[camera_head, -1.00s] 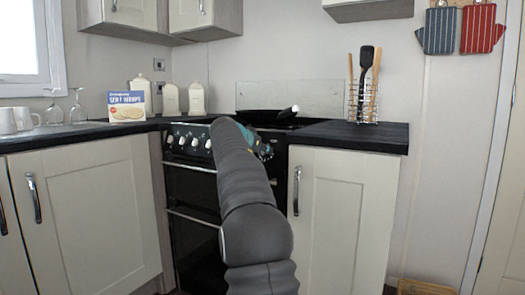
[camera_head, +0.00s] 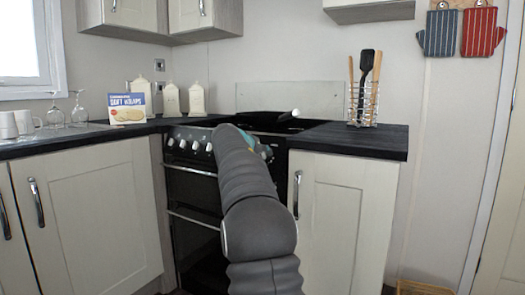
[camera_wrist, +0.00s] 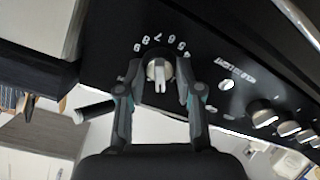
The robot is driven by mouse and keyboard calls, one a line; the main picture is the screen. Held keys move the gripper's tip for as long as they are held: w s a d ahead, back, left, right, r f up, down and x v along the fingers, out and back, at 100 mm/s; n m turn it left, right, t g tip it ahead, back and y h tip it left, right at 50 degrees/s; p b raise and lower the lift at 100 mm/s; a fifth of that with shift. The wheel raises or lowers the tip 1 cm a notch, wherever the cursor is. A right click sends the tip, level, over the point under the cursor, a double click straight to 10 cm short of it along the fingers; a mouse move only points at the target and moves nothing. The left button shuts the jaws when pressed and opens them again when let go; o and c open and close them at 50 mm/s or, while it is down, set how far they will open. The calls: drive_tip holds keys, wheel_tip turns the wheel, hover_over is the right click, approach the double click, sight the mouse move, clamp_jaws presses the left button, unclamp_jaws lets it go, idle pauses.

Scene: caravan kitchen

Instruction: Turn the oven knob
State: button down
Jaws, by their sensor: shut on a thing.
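The black oven (camera_head: 190,190) stands between the cream cabinets, with a row of silver knobs (camera_head: 195,145) along its front panel. In the wrist view, one oven knob (camera_wrist: 158,72) with a pale raised grip sits between the two fingers of my gripper (camera_wrist: 157,82). The fingers are shut on it, one on each side. White numbers are printed on the black panel around the knob. In the head view my arm covers the right part of the panel and hides my fingertips.
More knobs (camera_wrist: 262,112) lie to the right of the held one in the wrist view. A black pan (camera_head: 265,117) rests on the hob. The worktop (camera_head: 345,138) and a cabinet door handle (camera_head: 297,193) are right of my arm. A utensil rack (camera_head: 361,105) stands on that worktop.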

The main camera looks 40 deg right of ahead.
drive_tip(key=n+p, duration=0.1)
drive_tip(key=n, duration=0.1)
drive_tip(key=n+p, duration=0.1)
drive_tip(key=n, duration=0.1)
drive_tip(key=shift+r+n+p, duration=0.2)
drive_tip(key=shift+n+p, duration=0.2)
drive_tip(key=n+p, duration=0.2)
drive_tip(key=n, duration=0.1)
drive_tip(key=shift+n+p, duration=0.3)
drive_tip(key=shift+n, duration=0.1)
drive_tip(key=n+p, duration=0.2)
drive_tip(key=n, duration=0.1)
drive_tip(key=shift+n+p, duration=0.3)
drive_tip(key=shift+p, duration=0.05)
drive_tip(key=n+p, duration=0.1)
drive_tip(key=n, duration=0.1)
drive_tip(key=shift+f+n, duration=0.15)
drive_tip(key=shift+n, duration=0.15)
drive_tip(key=n, duration=0.3)
drive_tip(key=shift+f+n+y, duration=0.15)
drive_tip(key=shift+n+y, duration=0.15)
drive_tip(key=n, duration=0.8)
drive_tip(key=shift+n, duration=2)
drive_tip(key=shift+s+n+g, duration=0.1)
drive_tip(key=shift+n+g, duration=0.2)
